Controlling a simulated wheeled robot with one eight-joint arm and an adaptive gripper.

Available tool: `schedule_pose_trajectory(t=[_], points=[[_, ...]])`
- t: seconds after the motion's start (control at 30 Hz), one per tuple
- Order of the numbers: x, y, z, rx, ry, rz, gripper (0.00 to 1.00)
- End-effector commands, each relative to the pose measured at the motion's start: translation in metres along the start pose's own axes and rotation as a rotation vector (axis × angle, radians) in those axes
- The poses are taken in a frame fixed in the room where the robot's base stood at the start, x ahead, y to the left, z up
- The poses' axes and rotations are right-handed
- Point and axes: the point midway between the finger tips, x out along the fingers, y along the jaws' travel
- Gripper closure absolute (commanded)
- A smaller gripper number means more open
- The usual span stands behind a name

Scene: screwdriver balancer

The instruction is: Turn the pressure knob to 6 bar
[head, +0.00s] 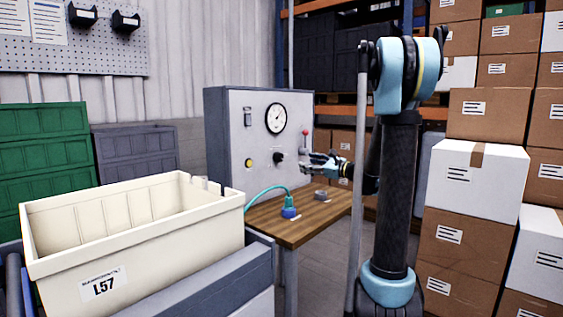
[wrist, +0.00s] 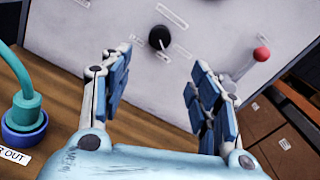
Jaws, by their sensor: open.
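The pressure knob (head: 278,157) is a small black round knob on the front of a grey panel box (head: 228,130). In the wrist view the knob (wrist: 159,37) shows ahead of the open fingers, between them and beyond their tips. A white round gauge (head: 276,118) with a dark rim sits above the knob; its needle reading is too small to tell. My gripper (head: 308,163) is to the right of the knob in the head view. In the wrist view my gripper (wrist: 157,75) is open and empty, its blue-padded fingers apart from the knob.
A red-tipped lever (wrist: 261,55) is on the panel right of the knob. A yellow button (head: 249,162) is at its left. A teal hose with a blue base (head: 289,213) stands on the wooden table (head: 325,212). A cream crate (head: 140,240) is at front left; stacked boxes (head: 470,190) are at right.

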Motion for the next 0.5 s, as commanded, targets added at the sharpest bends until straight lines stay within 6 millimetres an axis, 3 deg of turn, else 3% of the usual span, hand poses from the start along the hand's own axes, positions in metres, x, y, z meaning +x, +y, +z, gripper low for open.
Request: schedule_pose_trajectory(t=[0.2,0.5], points=[[-0.0093,0.0005,0.0012,-0.280,-0.001,0.000,0.44],[-0.0025,0.0011,0.0018,-0.368,-0.002,0.003,0.44]])
